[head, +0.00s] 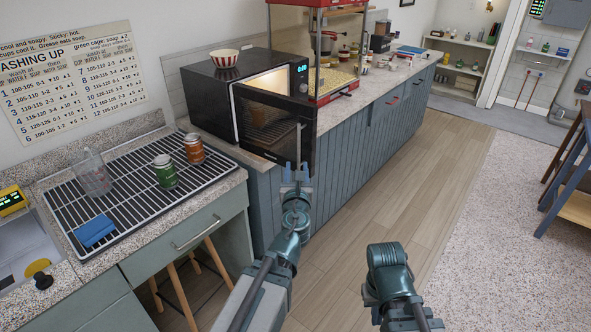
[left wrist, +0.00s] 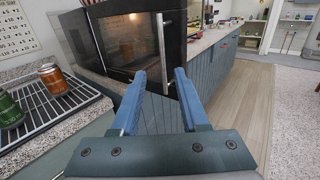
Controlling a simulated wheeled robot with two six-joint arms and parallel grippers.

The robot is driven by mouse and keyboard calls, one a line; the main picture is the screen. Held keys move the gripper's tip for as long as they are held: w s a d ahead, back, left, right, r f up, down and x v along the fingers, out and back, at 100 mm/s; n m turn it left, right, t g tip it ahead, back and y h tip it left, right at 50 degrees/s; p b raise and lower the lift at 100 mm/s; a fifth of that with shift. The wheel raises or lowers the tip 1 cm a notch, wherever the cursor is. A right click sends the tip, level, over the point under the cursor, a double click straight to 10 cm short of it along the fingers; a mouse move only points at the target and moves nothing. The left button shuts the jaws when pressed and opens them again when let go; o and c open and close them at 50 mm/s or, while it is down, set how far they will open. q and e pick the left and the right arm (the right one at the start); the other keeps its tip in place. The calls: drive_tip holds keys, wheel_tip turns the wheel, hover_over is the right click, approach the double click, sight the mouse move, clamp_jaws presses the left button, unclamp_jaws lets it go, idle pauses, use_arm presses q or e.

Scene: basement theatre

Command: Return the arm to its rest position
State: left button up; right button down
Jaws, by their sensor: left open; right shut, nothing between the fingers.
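My left gripper (head: 296,170) is open, its two blue fingers spread. It is in front of the black microwave (head: 212,97), by the outer edge of its open door (head: 268,137). In the left wrist view the gripper (left wrist: 160,78) shows with the upright door handle (left wrist: 161,42) lined up between the fingers. I cannot tell how far the handle is from the fingers, and nothing looks gripped. The microwave is lit inside. My left arm reaches forward from the bottom of the head view. My right arm is folded at the lower right; its gripper is not visible.
A green can (head: 165,171), an orange can (head: 194,148), a clear pitcher (head: 91,173) and a blue sponge (head: 95,231) are on the drying rack at left. A striped bowl (head: 225,58) tops the microwave. A red popcorn machine (head: 317,50) stands beside it. The wooden floor (head: 400,190) is clear.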

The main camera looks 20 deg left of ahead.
use_arm(q)
drive_tip(key=shift+w, duration=0.1)
drive_tip(key=s+d+f+n+g+y+p, duration=0.1)
drive_tip(key=s+f+n+g, duration=0.35)
drive_tip(key=n, duration=0.45)
drive_tip(key=s+d+f+n+g+y+p, duration=0.1)
drive_tip(key=s+f+n+g, duration=0.25)
drive_tip(key=f+n, duration=0.4)
drive_tip(key=s+d+f+n+g+h, duration=0.3)
drive_tip(key=s+d+n+g, duration=0.1)
drive_tip(key=s+d+n, duration=0.2)
drive_tip(key=s+d+f+n+g+h, duration=0.3)
drive_tip(key=s+d+f+n+g, duration=0.1)
drive_tip(key=s+d, duration=0.4)
drive_tip(key=shift+s+n+g+p, duration=0.35)
drive_tip(key=shift+s+n+g, duration=0.35)
drive_tip(key=shift+s+n, duration=0.4)
